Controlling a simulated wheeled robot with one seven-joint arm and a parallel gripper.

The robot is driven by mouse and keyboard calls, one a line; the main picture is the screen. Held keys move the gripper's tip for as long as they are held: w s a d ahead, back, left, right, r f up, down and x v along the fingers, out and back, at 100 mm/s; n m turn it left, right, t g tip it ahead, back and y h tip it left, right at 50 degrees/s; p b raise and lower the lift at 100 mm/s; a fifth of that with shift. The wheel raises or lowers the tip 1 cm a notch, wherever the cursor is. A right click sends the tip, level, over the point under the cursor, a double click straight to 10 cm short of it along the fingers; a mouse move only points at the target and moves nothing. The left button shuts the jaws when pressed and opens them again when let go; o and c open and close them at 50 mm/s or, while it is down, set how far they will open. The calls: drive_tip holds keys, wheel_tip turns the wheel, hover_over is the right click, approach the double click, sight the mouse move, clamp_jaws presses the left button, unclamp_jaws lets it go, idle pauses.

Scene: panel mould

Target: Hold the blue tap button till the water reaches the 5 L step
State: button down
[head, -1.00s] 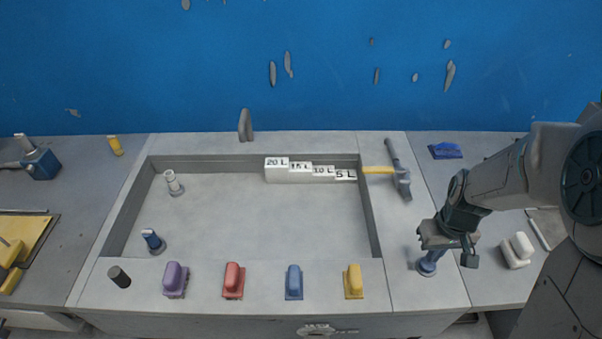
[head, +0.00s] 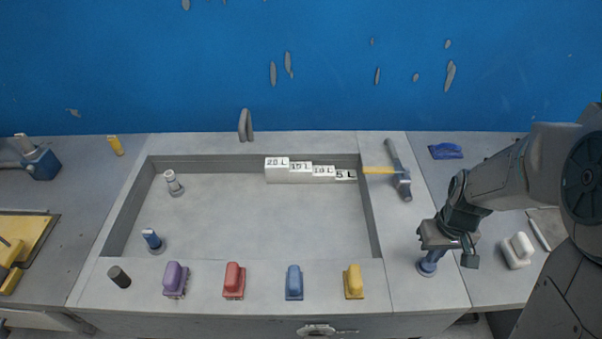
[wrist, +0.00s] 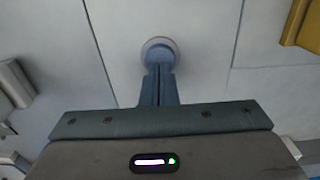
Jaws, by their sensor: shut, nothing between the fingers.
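The blue tap button (head: 426,270) is a small round piece on the grey counter to the right of the basin (head: 240,215). My gripper (head: 432,256) points down at it with shut, empty fingers. In the wrist view the fingertips (wrist: 158,72) overlap the near side of the button (wrist: 158,48) and hide part of it. They look to be on it, but how far it is pressed cannot be told. The 5 L step (head: 345,175) is the lowest of the white steps at the basin's back right. I cannot make out a water surface on the grey basin floor.
Purple (head: 175,279), red (head: 233,280), blue (head: 294,282) and yellow (head: 354,281) blocks stand along the front rim. A hammer (head: 399,172) lies behind my gripper. A white piece (head: 517,250) lies to its right. Two posts stand at the basin's left.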

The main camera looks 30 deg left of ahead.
drive_tip(key=shift+f, duration=0.15)
idle(0.3)
drive_tip(key=shift+f+b, duration=0.9)
idle(6.5)
